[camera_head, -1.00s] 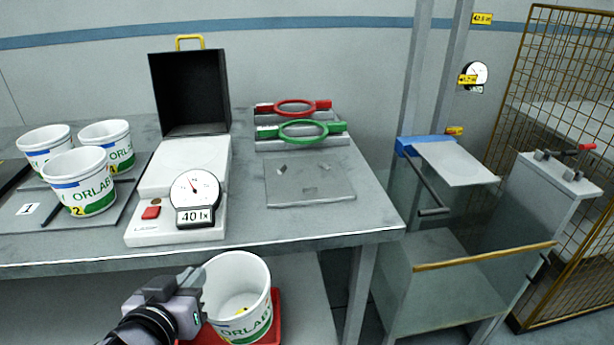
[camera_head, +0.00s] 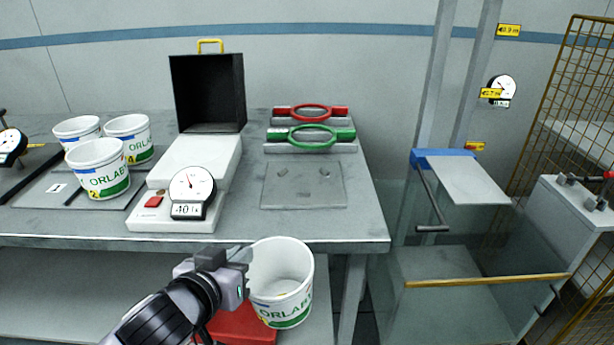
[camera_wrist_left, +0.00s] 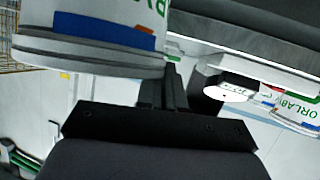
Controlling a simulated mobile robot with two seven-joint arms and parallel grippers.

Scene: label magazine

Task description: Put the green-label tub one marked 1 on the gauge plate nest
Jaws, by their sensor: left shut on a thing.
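My left gripper (camera_head: 244,270) is shut on the rim of a white tub (camera_head: 290,308) with a green label. The tub is upright, in front of and below the table's front edge. Its number cannot be read. In the left wrist view the held tub (camera_wrist_left: 95,38) is large at the upper left, beside the gripper fingers (camera_wrist_left: 168,88). A flat grey plate (camera_head: 303,197) with small raised pieces lies bare on the table's right part; I cannot tell for certain that it is the gauge plate nest. My right gripper is not in view.
Several similar white tubs (camera_head: 98,170) stand on the table at left. A white device with a dial (camera_head: 192,190) and a black open box (camera_head: 208,92) stands mid-table. Red (camera_head: 313,113) and green (camera_head: 313,137) ring clamps lie behind the plate. A red tray (camera_head: 243,325) is below.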

